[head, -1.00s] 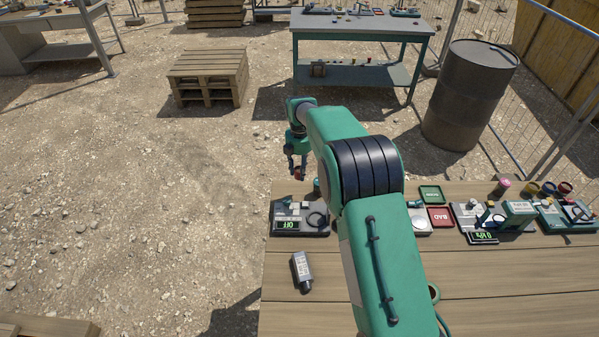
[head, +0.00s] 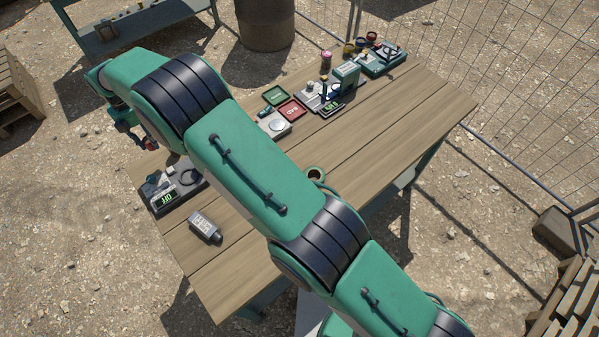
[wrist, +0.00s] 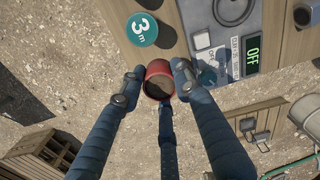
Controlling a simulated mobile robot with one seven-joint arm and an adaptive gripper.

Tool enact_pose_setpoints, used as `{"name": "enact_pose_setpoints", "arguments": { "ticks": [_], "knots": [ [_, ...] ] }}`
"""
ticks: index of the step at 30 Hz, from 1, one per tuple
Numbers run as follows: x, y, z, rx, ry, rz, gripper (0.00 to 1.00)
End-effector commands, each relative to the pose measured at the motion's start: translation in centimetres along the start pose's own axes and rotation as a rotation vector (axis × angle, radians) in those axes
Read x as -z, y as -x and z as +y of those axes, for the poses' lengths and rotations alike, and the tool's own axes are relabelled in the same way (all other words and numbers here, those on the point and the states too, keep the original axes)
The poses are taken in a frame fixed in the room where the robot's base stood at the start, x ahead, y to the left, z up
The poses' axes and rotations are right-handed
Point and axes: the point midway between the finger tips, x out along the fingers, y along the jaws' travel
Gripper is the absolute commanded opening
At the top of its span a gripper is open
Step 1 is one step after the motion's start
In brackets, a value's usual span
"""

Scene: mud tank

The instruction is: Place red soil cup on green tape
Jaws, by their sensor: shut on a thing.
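The red soil cup (wrist: 157,86), with brown soil inside, is held between the fingertips of my gripper (wrist: 158,79) in the wrist view. My gripper is shut on it, off the table's edge with gravel below. In the head view my gripper (head: 140,138) is at the far left end of the table; the cup is hard to make out there. A round green disc marked "3 m" (wrist: 142,30), perhaps a tape measure, lies near the table edge, just beyond the cup.
Green (head: 276,95) and red (head: 291,110) trays and several instruments line the far side. The right part of the wooden table (head: 400,125) is clear.

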Motion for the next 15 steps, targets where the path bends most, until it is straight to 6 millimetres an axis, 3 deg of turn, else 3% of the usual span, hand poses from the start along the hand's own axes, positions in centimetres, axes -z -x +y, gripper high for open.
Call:
{"name": "enact_pose_setpoints", "arguments": {
  "ticks": [8,15],
  "knots": [
    [-3.9,0.9,-4.0,0.0,-0.004,-0.001,0.04],
    [-7.3,1.4,-8.7,0.002,-0.004,-0.001,0.04]
  ]
}}
